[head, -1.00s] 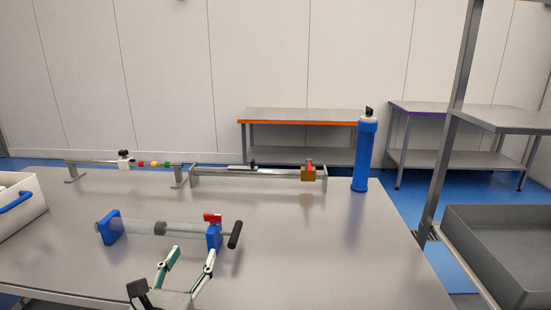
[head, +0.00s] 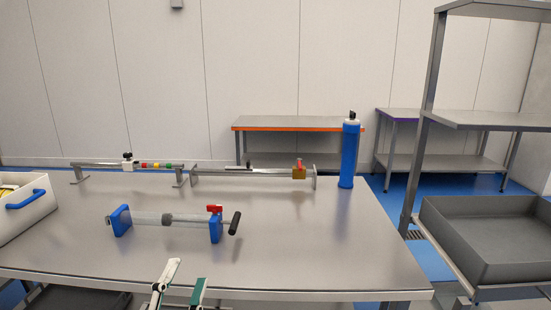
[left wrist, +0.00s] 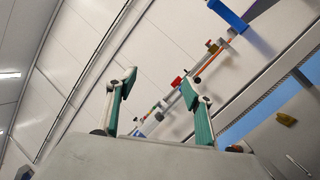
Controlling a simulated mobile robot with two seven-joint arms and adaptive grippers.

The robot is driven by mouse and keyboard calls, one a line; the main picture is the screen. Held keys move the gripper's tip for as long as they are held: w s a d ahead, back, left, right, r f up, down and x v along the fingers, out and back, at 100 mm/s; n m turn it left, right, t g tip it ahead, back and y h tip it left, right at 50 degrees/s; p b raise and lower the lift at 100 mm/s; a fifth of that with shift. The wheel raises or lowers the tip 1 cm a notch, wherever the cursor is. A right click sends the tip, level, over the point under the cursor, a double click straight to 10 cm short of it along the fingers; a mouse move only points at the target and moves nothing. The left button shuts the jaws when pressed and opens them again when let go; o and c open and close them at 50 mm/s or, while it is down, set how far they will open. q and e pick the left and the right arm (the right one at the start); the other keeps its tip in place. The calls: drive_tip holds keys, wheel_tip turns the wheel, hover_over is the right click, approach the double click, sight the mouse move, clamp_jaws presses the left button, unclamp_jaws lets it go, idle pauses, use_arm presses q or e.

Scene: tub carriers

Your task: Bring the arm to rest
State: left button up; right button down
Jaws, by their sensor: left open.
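My left gripper (head: 182,275) is at the bottom of the head view, in front of the table's near edge, with its fingers pointing up in the picture. Its two green and white fingers stand apart with nothing between them. In the left wrist view the gripper (left wrist: 158,84) is open and empty too, with the wall and blurred table items beyond it. My right gripper is in neither view.
The metal table (head: 300,240) holds a grey cylinder in blue supports (head: 185,219), two rail fixtures at the back, a blue bottle (head: 348,155) and a white tub (head: 35,212). A shelf rack with a grey tray (head: 480,262) stands right.

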use_arm(q)
drive_tip(key=s+d+f+m+g+h, duration=0.2)
drive_tip(key=s+f+m+g, duration=0.1)
drive_tip(key=f+m, duration=0.5)
drive_tip(key=s+d+f+m+g+h, duration=0.1)
drive_tip(key=s+d+f+m+g, duration=0.15)
drive_tip(key=f+m, duration=0.6)
drive_tip(key=s+a+f+m+g+y, duration=0.1)
drive_tip(key=s+a+f+m+g, duration=0.1)
drive_tip(key=f, duration=0.5)
drive_tip(key=s+a+f+m+g+y, duration=0.1)
drive_tip(key=s+a+f+m, duration=0.1)
drive_tip(key=s+f+m, duration=0.2)
drive_tip(key=s+a+f+m+g+y, duration=0.2)
drive_tip(key=s+f+m, duration=0.1)
drive_tip(key=f, duration=0.6)
drive_tip(key=shift+s+a+f+g, duration=0.3)
drive_tip(key=shift+s+g, duration=0.05)
drive_tip(key=shift+s, duration=0.45)
